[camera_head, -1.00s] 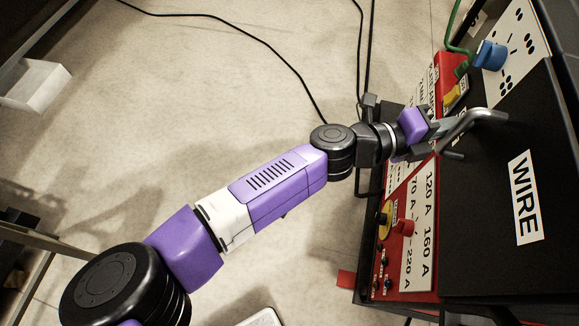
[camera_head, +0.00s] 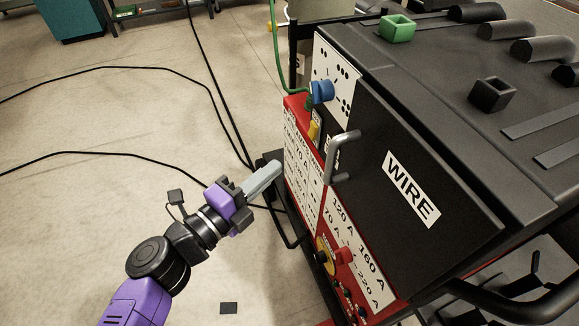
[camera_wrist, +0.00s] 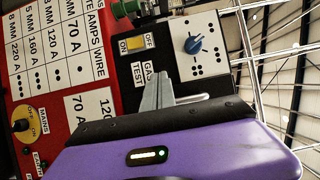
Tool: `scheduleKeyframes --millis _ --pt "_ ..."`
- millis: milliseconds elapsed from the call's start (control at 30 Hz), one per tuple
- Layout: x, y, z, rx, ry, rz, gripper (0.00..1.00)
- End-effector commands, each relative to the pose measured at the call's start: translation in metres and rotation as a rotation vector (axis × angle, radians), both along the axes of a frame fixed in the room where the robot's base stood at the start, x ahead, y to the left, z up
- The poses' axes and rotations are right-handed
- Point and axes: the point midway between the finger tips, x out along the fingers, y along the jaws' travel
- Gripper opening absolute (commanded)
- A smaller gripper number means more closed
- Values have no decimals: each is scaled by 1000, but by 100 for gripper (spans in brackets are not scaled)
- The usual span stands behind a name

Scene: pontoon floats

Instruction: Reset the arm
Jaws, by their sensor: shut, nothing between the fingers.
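My gripper (camera_head: 263,180) is shut and empty, its grey fingers together. In the head view it is just left of the red front panel (camera_head: 306,158) of the welding machine. It also shows in the wrist view (camera_wrist: 158,90), below the yellow gas test switch (camera_wrist: 134,44). The black WIRE door (camera_head: 395,175) looks closed, with its grey handle (camera_head: 340,157) to the right of my fingers. I cannot tell the exact gap between my fingers and the panel.
A blue knob (camera_head: 322,91) sits on a white plate, with a green hose (camera_head: 275,45) beside it. Green (camera_head: 397,29) and black (camera_head: 491,94) square pieces lie on top. Cables cross the floor; open floor (camera_head: 80,200) lies left.

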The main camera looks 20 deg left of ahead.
Motion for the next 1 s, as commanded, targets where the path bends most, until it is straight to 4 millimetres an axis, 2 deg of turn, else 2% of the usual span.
scheduleKeyframes --millis 200,400,433,567,667,767,867,1000 --pt "-7 7 1 0 0 0 0" --pt "-5 11 0 -33 16 24 0" --pt "-1 6 2 -53 17 24 0" --pt "4 -41 -13 -135 73 -20 0" --pt "-18 -81 -37 -222 158 -38 0" --pt "-54 -118 -62 -322 249 -35 0" --pt "-98 -156 -84 -438 340 -13 0" --pt "-169 -217 -104 -640 459 43 0"
